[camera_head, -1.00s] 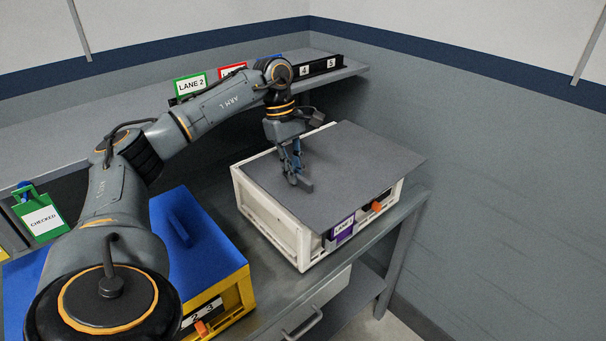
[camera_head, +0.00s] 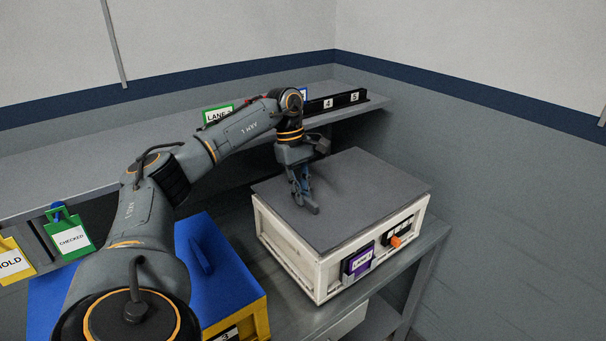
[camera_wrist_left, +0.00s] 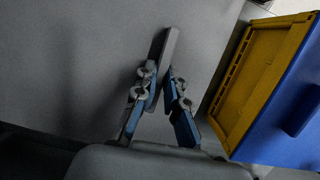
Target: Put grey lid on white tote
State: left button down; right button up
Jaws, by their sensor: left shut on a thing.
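The grey lid (camera_head: 365,190) lies flat over the top of the white tote (camera_head: 292,254), its edges close to lined up with the tote's walls. The tote carries a purple lane label and an orange latch on its front side. My left gripper (camera_head: 308,203) is over the left part of the lid, shut on the lid's grey handle bar. In the left wrist view the fingers (camera_wrist_left: 160,92) close around the handle (camera_wrist_left: 171,45), with the lid's grey surface (camera_wrist_left: 75,60) behind. Whether the lid touches the rim all round cannot be told. My right gripper is not in view.
A yellow tote with a blue lid (camera_head: 222,262) stands left of the white tote on the same bench. A shelf (camera_head: 345,108) with lane signs and a numbered black strip runs behind. Green and yellow tags hang at the left. Bare bench shows right of the white tote.

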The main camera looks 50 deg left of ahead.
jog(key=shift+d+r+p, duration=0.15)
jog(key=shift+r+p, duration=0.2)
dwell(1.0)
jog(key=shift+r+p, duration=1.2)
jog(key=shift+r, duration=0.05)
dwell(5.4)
